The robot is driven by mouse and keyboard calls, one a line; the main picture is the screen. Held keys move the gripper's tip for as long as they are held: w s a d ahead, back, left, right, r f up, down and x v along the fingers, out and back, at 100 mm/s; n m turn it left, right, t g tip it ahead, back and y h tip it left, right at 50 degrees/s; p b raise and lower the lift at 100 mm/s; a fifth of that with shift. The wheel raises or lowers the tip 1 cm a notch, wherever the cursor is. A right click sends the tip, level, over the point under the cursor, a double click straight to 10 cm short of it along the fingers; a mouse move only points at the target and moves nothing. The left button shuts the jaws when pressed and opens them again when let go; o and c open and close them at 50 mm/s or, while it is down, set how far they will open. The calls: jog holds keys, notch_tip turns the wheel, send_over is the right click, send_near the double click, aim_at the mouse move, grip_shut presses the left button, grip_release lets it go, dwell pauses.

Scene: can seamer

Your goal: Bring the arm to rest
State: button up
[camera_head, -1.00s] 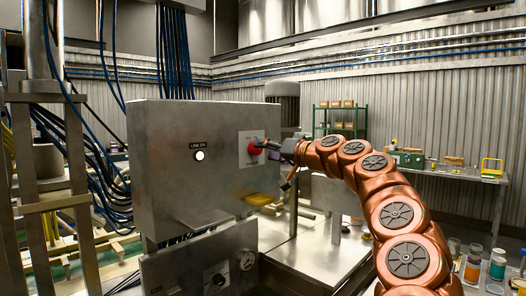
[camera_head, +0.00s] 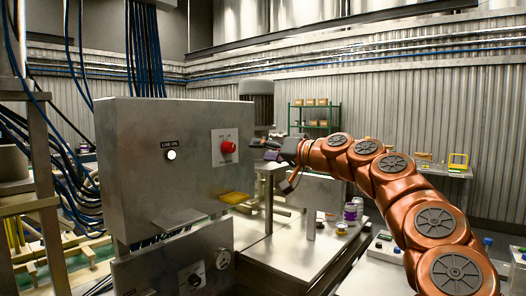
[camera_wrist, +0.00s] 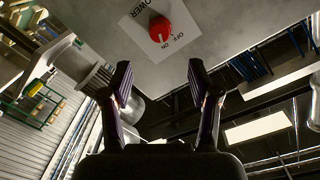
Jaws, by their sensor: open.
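My gripper (camera_head: 268,148) is at the end of my copper-coloured arm, to the right of the grey control cabinet. In the wrist view my gripper (camera_wrist: 158,90) is open, with its two dark fingers apart and nothing between them. The red power knob (camera_head: 228,147) is on a white plate on the cabinet front (camera_head: 165,205). In the wrist view the red knob (camera_wrist: 160,29) shows beyond the fingertips, with ON and OFF marks around it. The fingers are apart from the knob.
A white LINE ON lamp (camera_head: 171,155) is lit on the cabinet. A metal table (camera_head: 290,255) with a purple-labelled can (camera_head: 350,211) stands below my arm. A green shelf (camera_head: 314,117) with boxes stands at the back. Cables hang at the left.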

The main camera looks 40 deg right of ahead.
dwell(0.3)
jog(key=s+a+f+n+g+y, duration=0.1)
jog(key=a+f+n+g+y, duration=0.1)
jog(key=a, duration=0.8)
jog(key=a+f+n+g+y, duration=0.2)
jog(key=a+n, duration=0.1)
jog(key=a, duration=0.7)
jog(key=s+a+f+n+g+h, duration=0.1)
jog(key=s+a+f+g, duration=0.25)
jog(key=a+f, duration=0.3)
jog(key=s+a+f+n+g, duration=0.1)
jog(key=s+a+f+g, duration=0.1)
jog(key=s+a+f, duration=0.35)
jog(key=s+a+f+g+h, duration=0.2)
jog(key=s+f, duration=0.3)
jog(key=f, duration=0.3)
jog(key=s+a+f+g+h, duration=0.1)
jog(key=s+a+f+g, duration=0.15)
jog(key=s+f, duration=0.4)
jog(key=s+d+f+m+g+h, duration=0.1)
jog(key=s+d+f+g, duration=0.1)
jog(key=s+f, duration=0.4)
jog(key=s+d+f+m+g+h, duration=0.1)
jog(key=s+d+f+g+h, duration=0.1)
jog(key=s, duration=0.6)
notch_tip(320, 180, down, 4)
jog(key=shift+s+d+r+g, duration=0.15)
jog(key=shift+s+d+g, duration=0.25)
jog(key=shift+d, duration=0.6)
